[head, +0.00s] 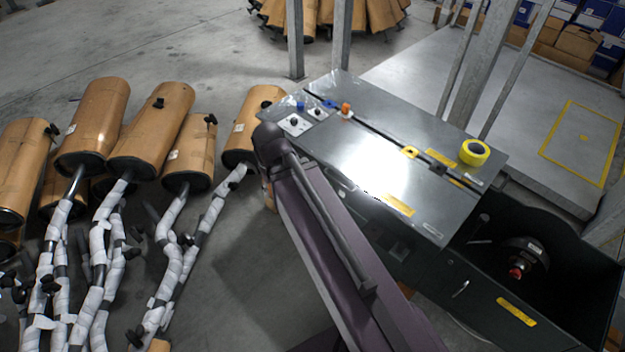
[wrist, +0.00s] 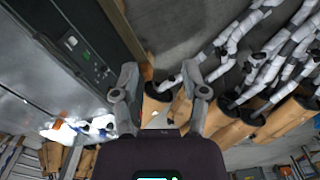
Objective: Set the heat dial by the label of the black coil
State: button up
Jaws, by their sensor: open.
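The heat dial cannot be told for certain. Two small black knobs on pale plates, a larger one (head: 293,122) and a smaller one (head: 317,112), sit at the left end of the grey machine top. Their marks are too small to read. A black coil (head: 522,258) lies in the dark open bin at the machine's right, with a small pale label (head: 534,247) that I cannot read. My gripper (wrist: 160,78) is open and empty in the wrist view, beside the machine's dark side panel (wrist: 75,45). In the head view my arm hides it.
The grey machine top (head: 300,160) carries a yellow tape roll (head: 474,152) and an orange-topped piece (head: 346,110). Brown mufflers (head: 150,130) with wrapped pipes (head: 105,230) crowd the left floor. A metal post (head: 295,40) stands behind the machine. Some floor left of my arm is clear.

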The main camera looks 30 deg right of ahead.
jog(key=o, duration=0.3)
jog(key=shift+d, duration=0.1)
jog(key=w+d+f+n+t+h+b, duration=0.1)
jog(key=w+d+f+n+h+b, duration=0.2)
jog(key=f+b, duration=0.5)
jog(key=w+d+f+n+h+b, duration=0.2)
jog(key=w+d+f+n+b, duration=0.15)
jog(key=f+b, duration=0.45)
jog(key=w+d+f+n+t+h+b, duration=0.1)
jog(key=w+d+f+n+h+b, duration=0.15)
jog(key=f+b, duration=0.55)
jog(key=w+d+f+n+t+h+b, duration=0.1)
jog(key=w+f+n+t+h+b, duration=0.3)
jog(key=b, duration=2.5)
jog(key=w+f+n+h, duration=0.5)
jog(key=w+f+n, duration=0.2)
jog(key=w, duration=0.1)
jog(key=shift+n+b, duration=0.4)
jog(key=shift+w+d+f+h, duration=0.1)
jog(key=shift+d+h, duration=0.15)
jog(key=x, duration=1.3)
jog(key=shift+w+d, duration=0.1)
jog(key=shift+d, duration=0.15)
